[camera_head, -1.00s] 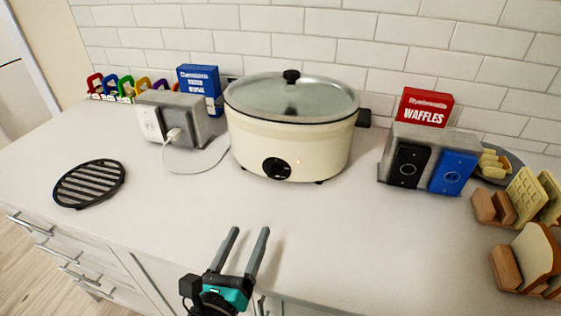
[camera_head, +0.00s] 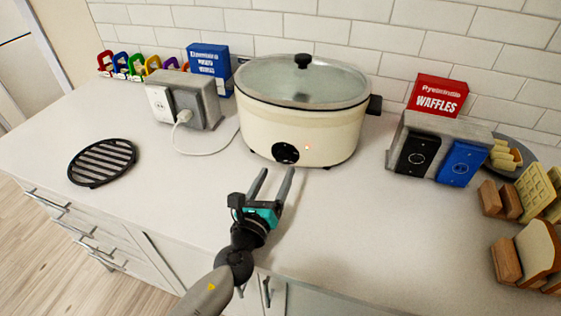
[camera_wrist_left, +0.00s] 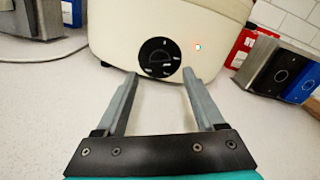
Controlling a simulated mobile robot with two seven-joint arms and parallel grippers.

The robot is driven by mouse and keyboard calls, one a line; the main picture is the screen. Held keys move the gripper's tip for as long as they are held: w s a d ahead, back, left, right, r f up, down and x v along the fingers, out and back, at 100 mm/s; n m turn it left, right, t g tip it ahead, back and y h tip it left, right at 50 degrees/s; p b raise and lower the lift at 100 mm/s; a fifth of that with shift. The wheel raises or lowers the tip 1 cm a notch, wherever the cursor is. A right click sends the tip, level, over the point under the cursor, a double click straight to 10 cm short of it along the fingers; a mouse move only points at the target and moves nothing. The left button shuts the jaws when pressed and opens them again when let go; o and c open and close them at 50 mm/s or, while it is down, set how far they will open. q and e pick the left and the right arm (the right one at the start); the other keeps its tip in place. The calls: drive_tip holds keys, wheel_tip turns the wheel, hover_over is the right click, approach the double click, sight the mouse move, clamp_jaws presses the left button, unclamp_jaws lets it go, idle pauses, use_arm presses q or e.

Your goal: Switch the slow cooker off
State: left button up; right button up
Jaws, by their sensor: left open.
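The cream slow cooker (camera_head: 302,125) stands on the counter against the tiled wall, with its glass lid (camera_head: 303,80) on. Its black round dial (camera_head: 285,153) is low on the front, and a small light (camera_head: 309,147) glows beside it. In the left wrist view the dial (camera_wrist_left: 160,57) shows between and beyond my fingers, with the light (camera_wrist_left: 198,47) to its right. My left gripper (camera_head: 274,176) is open and empty, in front of the dial and apart from it. It also shows in the left wrist view (camera_wrist_left: 158,85). My right gripper is not in view.
A grey outlet box (camera_head: 184,101) with a plugged white cord stands left of the cooker. A box with black and blue switches (camera_head: 439,153) stands right. A black trivet (camera_head: 103,162) lies left. Bread holders (camera_head: 508,257) stand at far right. The counter before the cooker is clear.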

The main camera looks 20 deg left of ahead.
sight(284, 155)
use_arm(q)
drive_tip(key=shift+w+d, duration=0.1)
drive_tip(key=shift+w, duration=2)
drive_tip(key=shift+c, duration=0.2)
clamp_jaws()
